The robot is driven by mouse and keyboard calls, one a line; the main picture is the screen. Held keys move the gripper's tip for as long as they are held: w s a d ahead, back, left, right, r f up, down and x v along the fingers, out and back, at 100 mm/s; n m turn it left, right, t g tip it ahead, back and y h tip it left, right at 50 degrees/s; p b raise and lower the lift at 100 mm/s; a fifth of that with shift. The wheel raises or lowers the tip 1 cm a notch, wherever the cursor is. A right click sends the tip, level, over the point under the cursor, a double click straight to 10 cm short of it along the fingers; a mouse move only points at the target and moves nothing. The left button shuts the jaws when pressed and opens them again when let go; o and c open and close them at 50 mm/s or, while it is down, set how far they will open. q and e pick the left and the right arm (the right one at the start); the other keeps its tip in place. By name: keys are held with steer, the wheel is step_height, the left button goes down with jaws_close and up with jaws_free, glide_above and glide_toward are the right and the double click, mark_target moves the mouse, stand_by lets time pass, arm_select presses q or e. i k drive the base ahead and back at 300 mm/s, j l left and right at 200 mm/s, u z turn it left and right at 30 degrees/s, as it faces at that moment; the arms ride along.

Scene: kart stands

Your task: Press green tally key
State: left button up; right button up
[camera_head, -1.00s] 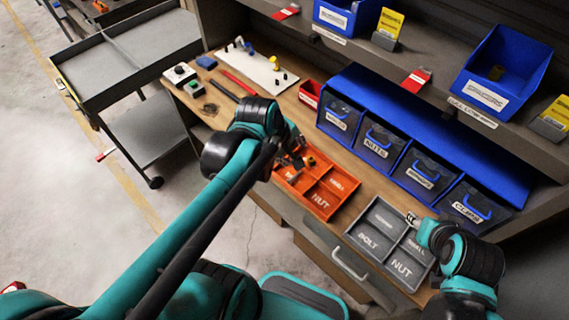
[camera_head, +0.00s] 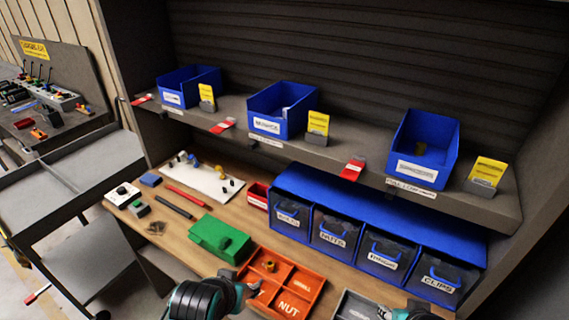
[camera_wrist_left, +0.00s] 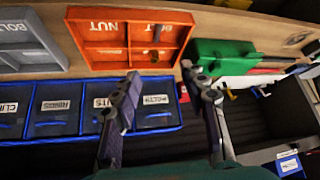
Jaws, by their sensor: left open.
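A small grey box with a green key on top (camera_head: 138,208) stands at the left end of the wooden bench in the head view. I take it as the tally key. I cannot pick it out in the left wrist view. My left gripper (camera_head: 250,290) is low in the head view, beside the orange tray, well to the right of the green key. In the left wrist view its two fingers (camera_wrist_left: 162,82) are apart with nothing between them. My right gripper (camera_head: 388,311) is at the bottom edge by the grey tray, mostly cut off, so its jaw state is unclear.
A white box with a black knob (camera_head: 122,193) stands just behind the green key. Blue bins (camera_head: 376,256) line the back under a shelf.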

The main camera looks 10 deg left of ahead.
mark_target(137, 204)
steer(key=u, duration=1.6)
